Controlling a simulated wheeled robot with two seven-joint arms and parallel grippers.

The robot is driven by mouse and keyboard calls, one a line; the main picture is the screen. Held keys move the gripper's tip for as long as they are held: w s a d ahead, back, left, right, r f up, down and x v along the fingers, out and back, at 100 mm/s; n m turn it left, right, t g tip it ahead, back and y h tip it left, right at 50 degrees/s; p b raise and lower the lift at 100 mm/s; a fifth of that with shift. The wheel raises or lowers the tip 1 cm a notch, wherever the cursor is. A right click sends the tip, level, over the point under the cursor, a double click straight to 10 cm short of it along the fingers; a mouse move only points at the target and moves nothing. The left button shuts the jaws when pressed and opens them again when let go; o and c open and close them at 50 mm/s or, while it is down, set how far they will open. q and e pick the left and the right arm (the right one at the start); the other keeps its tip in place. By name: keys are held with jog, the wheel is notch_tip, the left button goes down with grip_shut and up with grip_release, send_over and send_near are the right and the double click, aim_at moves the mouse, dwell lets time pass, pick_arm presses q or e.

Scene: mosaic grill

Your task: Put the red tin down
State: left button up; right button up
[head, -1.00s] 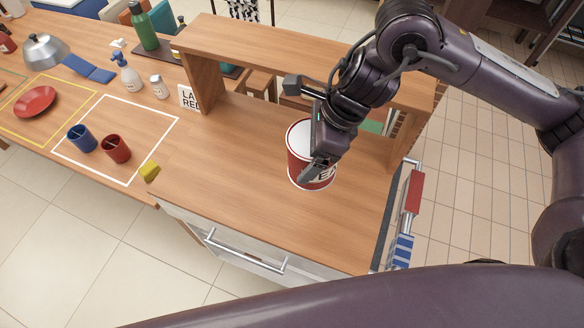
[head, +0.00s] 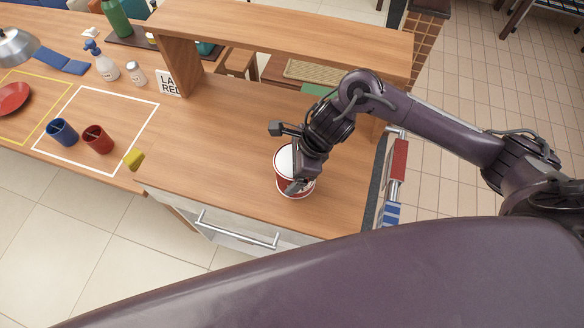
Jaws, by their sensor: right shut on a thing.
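The red tin (head: 282,182) has a white top and a white band at its base, with part of its label hidden behind the gripper. It is upright over the right part of the wooden counter, below the raised shelf's front side. My right gripper (head: 297,184) comes down from above and is shut on the tin at its near right side. The tin's base looks at or very close to the counter top; I cannot tell whether it touches. My left gripper is not in view.
The raised wooden shelf (head: 290,30) runs behind the tin. A blue cup (head: 62,132) and a red cup (head: 98,139) stand inside a white outlined square at left. A yellow block (head: 134,159) is near the front edge. The counter between block and tin is clear.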

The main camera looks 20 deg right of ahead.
jog(key=shift+f, duration=0.85)
jog(key=shift+f, duration=0.2)
jog(key=o, duration=1.1)
jog(key=shift+r, duration=0.1)
